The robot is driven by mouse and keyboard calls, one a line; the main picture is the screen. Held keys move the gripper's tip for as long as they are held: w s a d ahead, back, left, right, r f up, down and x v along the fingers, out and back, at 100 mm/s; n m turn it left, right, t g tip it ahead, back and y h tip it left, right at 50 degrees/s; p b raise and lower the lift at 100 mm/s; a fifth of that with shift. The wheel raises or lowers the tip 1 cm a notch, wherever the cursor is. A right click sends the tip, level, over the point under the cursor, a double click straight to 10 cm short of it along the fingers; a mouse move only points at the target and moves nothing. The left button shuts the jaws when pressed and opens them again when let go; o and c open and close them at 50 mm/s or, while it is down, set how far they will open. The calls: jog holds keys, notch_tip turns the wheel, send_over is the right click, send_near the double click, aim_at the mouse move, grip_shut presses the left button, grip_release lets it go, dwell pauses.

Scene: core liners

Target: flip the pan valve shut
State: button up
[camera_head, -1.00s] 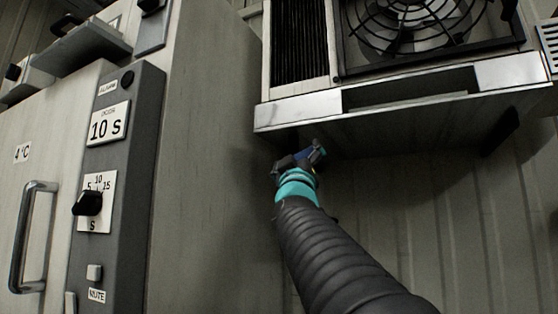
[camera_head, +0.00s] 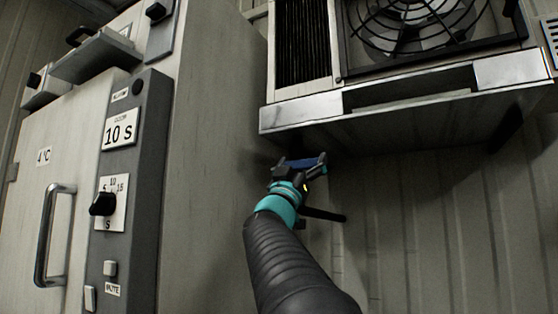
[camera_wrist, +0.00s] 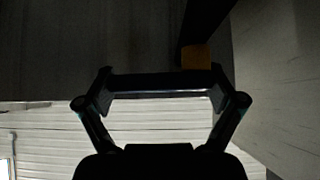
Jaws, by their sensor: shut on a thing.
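My gripper (camera_head: 301,168) is below the front underside of the cooler unit. It is shut on a blue bar (camera_head: 305,162) that spans its fingers. In the wrist view my gripper (camera_wrist: 161,92) has a finger at each end of this bar (camera_wrist: 160,84), which looks dark there. The bar may be the pan valve's lever, but I cannot tell what it joins. An orange block (camera_wrist: 196,57) shows just behind the bar's right part. A dark rod (camera_head: 325,215) sticks out to the right beside my wrist; I cannot tell what it belongs to.
The cooler unit (camera_head: 400,132) with a caged fan hangs above and right of my gripper. A grey control panel (camera_head: 122,235) and a door with a metal handle (camera_head: 50,235) stand at left. The ribbed wall (camera_head: 430,220) below the unit is clear.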

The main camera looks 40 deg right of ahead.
jog(key=o, duration=1.3)
jog(key=shift+w, duration=0.1)
jog(key=shift+o, duration=0.2)
jog(key=shift+a+f, duration=0.1)
jog(key=shift+f, duration=0.05)
jog(key=v, duration=1.1)
jog(key=shift+a+f, duration=0.25)
jog(key=shift+f, duration=0.05)
